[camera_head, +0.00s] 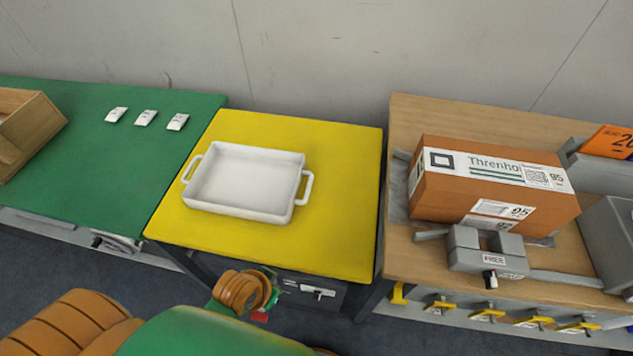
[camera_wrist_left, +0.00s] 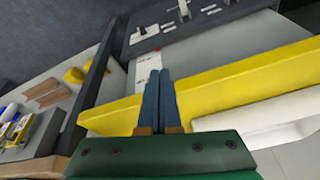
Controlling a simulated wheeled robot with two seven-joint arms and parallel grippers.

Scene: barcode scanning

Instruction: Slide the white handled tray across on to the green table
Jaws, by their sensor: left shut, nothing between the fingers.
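The white handled tray (camera_head: 238,218) sits on the yellow table (camera_head: 335,255). It is empty, upright and has a loop handle at its left and right ends. The green table (camera_head: 75,190) adjoins the yellow table on the left. In the left wrist view my left gripper (camera_wrist_left: 166,75) is shut and empty, its two blue fingers together. They overlap the yellow table edge (camera_wrist_left: 225,85) in the picture, and the tray's white side (camera_wrist_left: 262,115) is to their right, apart from them. In the head view my left fingertips cannot be made out. My right gripper is not in view.
Three small white items (camera_head: 146,117) lie at the back of the green table, and a wooden box (camera_head: 30,135) stands at its left. A wooden table (camera_head: 440,115) on the right bears a large orange carton (camera_head: 440,180) and a grey clamp. The green table's front is clear.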

